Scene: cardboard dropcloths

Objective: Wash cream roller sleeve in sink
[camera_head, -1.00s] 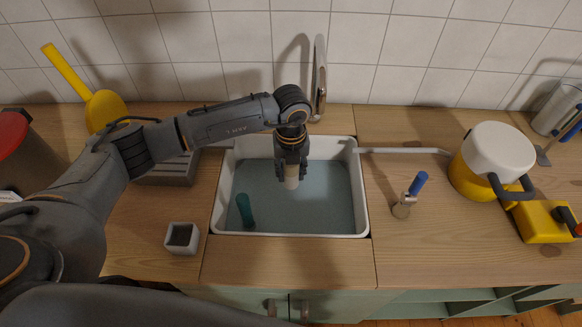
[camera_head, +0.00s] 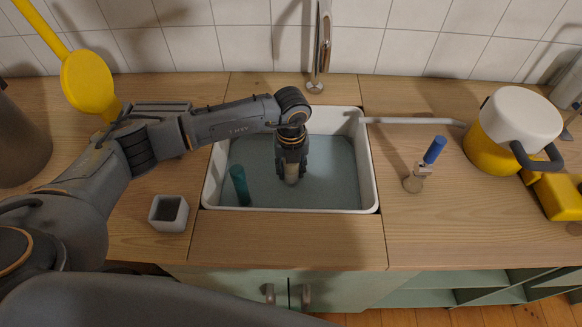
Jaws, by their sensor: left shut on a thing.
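The white sink (camera_head: 371,190) is set in the wooden counter and holds bluish water (camera_head: 330,170). My left gripper (camera_head: 291,177) reaches down into the sink, shut on the cream roller sleeve (camera_head: 291,174). Only a short part of the sleeve shows between the fingers; the rest is hidden by the gripper. I cannot tell how deep the sleeve sits in the water. A teal cylinder (camera_head: 240,185) stands tilted in the left part of the sink. My right gripper is not in view.
The faucet (camera_head: 320,50) stands behind the sink. A small grey square cup (camera_head: 168,213) is at the front left. A blue-handled brush (camera_head: 425,165), a white-and-yellow pot (camera_head: 510,130) and a yellow block (camera_head: 557,197) are on the right. The counter's front strip (camera_head: 290,240) is clear.

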